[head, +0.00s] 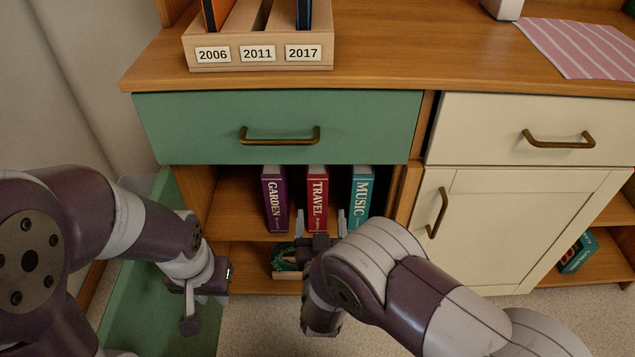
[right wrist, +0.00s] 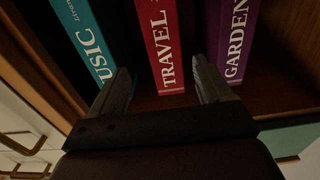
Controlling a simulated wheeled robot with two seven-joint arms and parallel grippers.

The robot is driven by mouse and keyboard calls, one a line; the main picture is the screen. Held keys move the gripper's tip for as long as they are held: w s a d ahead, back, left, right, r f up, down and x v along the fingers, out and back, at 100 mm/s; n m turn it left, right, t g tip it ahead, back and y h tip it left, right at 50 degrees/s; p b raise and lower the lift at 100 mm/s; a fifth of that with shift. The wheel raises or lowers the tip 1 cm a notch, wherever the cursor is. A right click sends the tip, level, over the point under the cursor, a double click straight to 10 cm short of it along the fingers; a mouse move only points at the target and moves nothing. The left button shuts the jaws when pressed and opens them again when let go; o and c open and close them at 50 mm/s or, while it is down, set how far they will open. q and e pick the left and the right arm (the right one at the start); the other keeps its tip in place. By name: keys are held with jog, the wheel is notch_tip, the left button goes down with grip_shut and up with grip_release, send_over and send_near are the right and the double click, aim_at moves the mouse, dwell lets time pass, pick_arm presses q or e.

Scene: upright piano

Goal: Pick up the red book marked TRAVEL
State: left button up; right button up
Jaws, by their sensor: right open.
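The red book marked TRAVEL (head: 317,198) stands upright on the shelf under the green drawer, between a purple GARDEN book (head: 275,200) and a teal MUSIC book (head: 360,192). My right gripper (head: 321,222) is open and empty at the lower part of its spine. In the right wrist view the red book (right wrist: 160,40) shows between the two fingers (right wrist: 161,72), one near each gap to its neighbours. I cannot tell whether the fingertips reach past the spine. My left gripper (head: 190,308) hangs low at the left, apart from the books; its jaws are unclear.
The green drawer (head: 280,115) is close above the books. A cream cabinet door (head: 500,225) is to the right. A lower shelf holds a partly hidden green item (head: 284,262). An open green door (head: 150,285) is behind my left arm.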

jog(key=w+b, duration=0.2)
jog(key=w, duration=0.1)
jog(key=w+b, duration=0.2)
jog(key=w, duration=0.2)
jog(key=w+b, duration=0.2)
jog(key=w, duration=0.2)
jog(key=shift+a+f, duration=0.25)
jog(key=shift+a, duration=0.1)
jog(key=c, duration=1.4)
jog(key=shift+r, duration=0.1)
grip_shut()
